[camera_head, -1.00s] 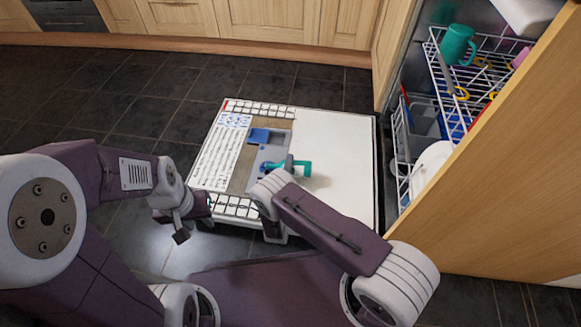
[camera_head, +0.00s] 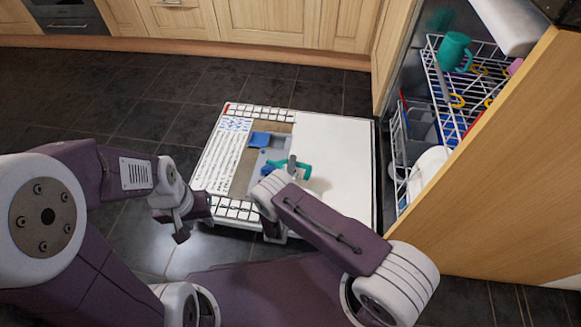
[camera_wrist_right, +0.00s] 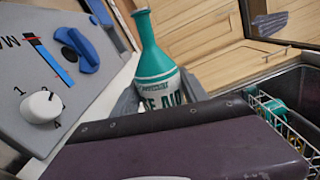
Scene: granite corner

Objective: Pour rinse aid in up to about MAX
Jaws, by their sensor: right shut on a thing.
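The teal rinse aid bottle (camera_head: 302,170) is held tilted over the open dishwasher door, its narrow neck toward the dispenser (camera_head: 252,157). In the right wrist view the bottle (camera_wrist_right: 154,62) shows a white label reading "AID". My right gripper (camera_wrist_right: 160,95) is shut around its body. The dispenser panel (camera_wrist_right: 22,75) has an open blue lid (camera_wrist_right: 80,48), a gauge (camera_wrist_right: 50,58) with red and blue marks near a partly seen "MAX", and a white dial (camera_wrist_right: 42,106).
The dishwasher door (camera_head: 335,150) lies flat, with bare white surface right of the dispenser. The rack (camera_head: 440,90) at right holds a teal mug (camera_head: 454,51) and dishes. A wooden panel (camera_head: 500,190) stands at right. Dark floor (camera_head: 140,110) is clear at left.

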